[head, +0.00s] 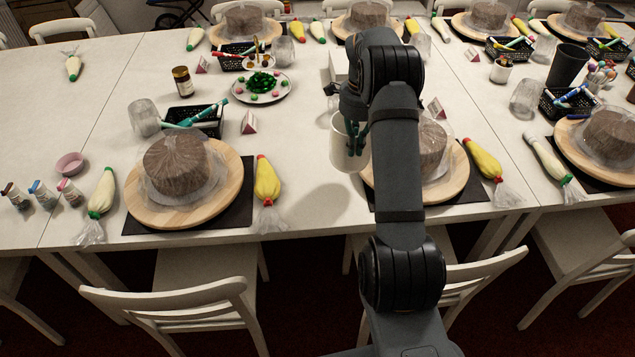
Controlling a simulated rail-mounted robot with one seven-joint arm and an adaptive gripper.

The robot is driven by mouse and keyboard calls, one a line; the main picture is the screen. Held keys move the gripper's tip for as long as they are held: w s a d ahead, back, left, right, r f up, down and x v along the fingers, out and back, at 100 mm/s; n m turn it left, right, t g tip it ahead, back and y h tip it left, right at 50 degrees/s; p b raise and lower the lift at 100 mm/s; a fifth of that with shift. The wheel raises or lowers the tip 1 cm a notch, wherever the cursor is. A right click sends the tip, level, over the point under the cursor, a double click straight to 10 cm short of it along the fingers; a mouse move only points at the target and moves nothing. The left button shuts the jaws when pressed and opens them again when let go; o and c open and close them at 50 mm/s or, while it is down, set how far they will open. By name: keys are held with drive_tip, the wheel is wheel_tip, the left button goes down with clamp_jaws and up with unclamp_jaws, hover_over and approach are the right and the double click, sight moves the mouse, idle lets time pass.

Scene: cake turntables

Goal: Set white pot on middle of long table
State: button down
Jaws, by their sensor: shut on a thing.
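The white pot (343,150) is in the head view just right of the middle, held above the long table (305,165). My gripper (358,133) is shut on the white pot at its right side. Dark fingers show against the pot's rim and wall. A soft shadow lies on the table below and to the left of the pot. The pot looks upright. My arm hides part of the pot's right side and part of the cake turntable behind it.
Wrapped cakes on wooden turntables (143,215) stand along the near edge. A yellow piping bag (267,182) lies left of the shadow. A plate of sweets (242,95), a small card (249,122) and a black basket (213,130) stand further back. Bare tabletop lies between the plate and the pot.

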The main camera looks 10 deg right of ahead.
drive_tip(key=s+a+f+p, duration=0.1)
drive_tip(key=a+f+p, duration=0.2)
drive_tip(key=a+f, duration=0.7)
drive_tip(key=shift+s+a, duration=0.25)
drive_tip(key=shift+a, duration=0.05)
drive_tip(key=shift+f, duration=0.3)
drive_tip(key=c, duration=2)
unclamp_jaws()
drive_tip(key=shift+s+r, duration=0.1)
drive_tip(key=shift+o, duration=0.5)
wheel_tip(320, 180, up, 12)
drive_tip(key=b, duration=0.1)
drive_tip(key=shift+r, duration=0.15)
